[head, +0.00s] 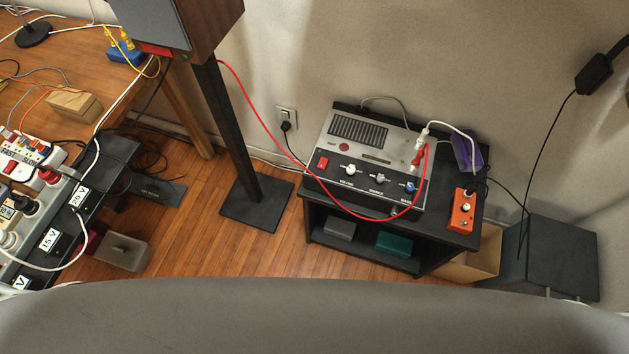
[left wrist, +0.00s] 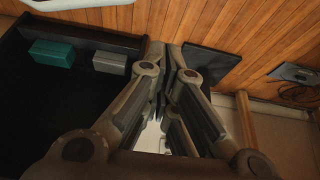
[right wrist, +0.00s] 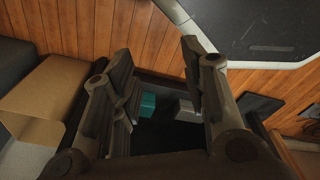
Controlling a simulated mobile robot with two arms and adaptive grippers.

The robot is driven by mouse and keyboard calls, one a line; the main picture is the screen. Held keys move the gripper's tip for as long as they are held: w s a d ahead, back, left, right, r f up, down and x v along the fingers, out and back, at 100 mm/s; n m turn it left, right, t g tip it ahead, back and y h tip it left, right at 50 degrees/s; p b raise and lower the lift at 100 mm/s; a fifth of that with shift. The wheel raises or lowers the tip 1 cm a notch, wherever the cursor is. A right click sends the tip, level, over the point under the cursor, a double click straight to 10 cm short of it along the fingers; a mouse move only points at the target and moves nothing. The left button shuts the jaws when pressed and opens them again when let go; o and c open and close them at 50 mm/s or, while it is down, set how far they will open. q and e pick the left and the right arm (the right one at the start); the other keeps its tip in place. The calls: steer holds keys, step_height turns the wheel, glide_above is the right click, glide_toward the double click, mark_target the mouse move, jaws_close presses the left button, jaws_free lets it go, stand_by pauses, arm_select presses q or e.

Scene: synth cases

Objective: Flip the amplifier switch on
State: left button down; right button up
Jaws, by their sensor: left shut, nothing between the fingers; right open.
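The amplifier (head: 372,150) is a grey box with a black grille, knobs and jacks, on a black shelf stand (head: 445,230) in the head view. Its red switch (head: 323,162) is at the left of the panel; which way it is set is too small to tell. A round red part (head: 344,147) sits near it. My grippers do not show in the head view. In the left wrist view my left gripper (left wrist: 166,50) is shut and empty. In the right wrist view my right gripper (right wrist: 157,55) is open and empty, with the stand's lower boxes behind it.
A red cable (head: 262,118) runs from the speaker (head: 175,25) to the amplifier. An orange pedal (head: 463,211) stands at the stand's right corner. An open cardboard box (right wrist: 48,98) and dark cabinet (head: 553,258) are to the right. Wooden floor lies in front.

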mark_target(318, 175)
arm_select(q)
steer(key=w+d+r+t+h+b, duration=0.1)
steer(key=w+d+r+t+b, duration=0.4)
steer(key=w, duration=0.4)
steer(key=w+d+r+t+h+b, duration=0.2)
steer(key=w+d+r+t+b, duration=0.15)
steer(key=w+d+b, duration=0.4)
steer(key=w+r+t+b, duration=0.2)
steer(key=r+b, duration=0.1)
steer(key=r, duration=0.3)
steer(key=w+d+r+t+h+b, duration=0.1)
steer(key=w+r+t+b, duration=0.1)
steer(key=r, duration=0.5)
steer(key=w+r+t+b, duration=0.2)
steer(key=r+b, duration=0.3)
steer(key=r, duration=0.2)
steer(key=shift+d+r+h, duration=0.15)
steer(key=shift+r+h, duration=0.1)
steer(key=shift+h, duration=0.05)
arm_select(e)
steer(key=w+a+f, duration=0.1)
steer(key=w+f, duration=0.1)
steer(key=w, duration=0.5)
steer(key=w+a+f+t, duration=0.1)
steer(key=w+f, duration=0.1)
steer(key=w, duration=0.5)
steer(key=shift+f, duration=0.3)
